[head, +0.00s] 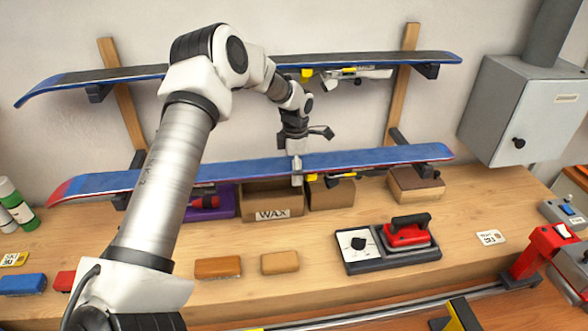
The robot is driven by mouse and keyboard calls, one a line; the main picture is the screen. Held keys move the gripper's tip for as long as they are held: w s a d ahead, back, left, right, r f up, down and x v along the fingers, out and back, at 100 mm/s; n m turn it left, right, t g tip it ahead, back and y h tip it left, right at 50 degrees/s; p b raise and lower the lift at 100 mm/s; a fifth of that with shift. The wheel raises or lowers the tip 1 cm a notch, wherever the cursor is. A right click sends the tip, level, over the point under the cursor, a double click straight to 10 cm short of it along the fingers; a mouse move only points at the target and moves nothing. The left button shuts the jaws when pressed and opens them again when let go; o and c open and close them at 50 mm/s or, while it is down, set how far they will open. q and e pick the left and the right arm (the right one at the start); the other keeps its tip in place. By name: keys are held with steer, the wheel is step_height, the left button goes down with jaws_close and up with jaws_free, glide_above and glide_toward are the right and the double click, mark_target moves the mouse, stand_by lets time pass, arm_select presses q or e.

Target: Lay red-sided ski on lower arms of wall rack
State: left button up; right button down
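The red-sided ski (225,172), blue on top with red at its left tip and along its lower edge, stretches across the lower part of the wall rack. My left gripper (297,168) comes down on its middle from above, with a pale finger in front of the edge. It appears shut on the ski; the far finger is hidden. The lower left rack arm (120,201) shows under the ski, and the lower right arm (397,137) shows behind it. I cannot tell whether the ski touches them. My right gripper is not in view.
Another blue-edged ski (440,57) lies on the upper rack arms, partly behind my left arm. Below are a WAX box (272,203), a brown block (416,184) and a red iron (408,231) on its base. A grey cabinet (520,105) stands right of the rack.

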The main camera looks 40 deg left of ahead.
arm_select(q)
steer(key=shift+f, duration=0.1)
step_height(320, 180, up, 12)
steer(key=shift+w, duration=0.15)
stand_by(0.3)
steer(key=shift+d, duration=0.15)
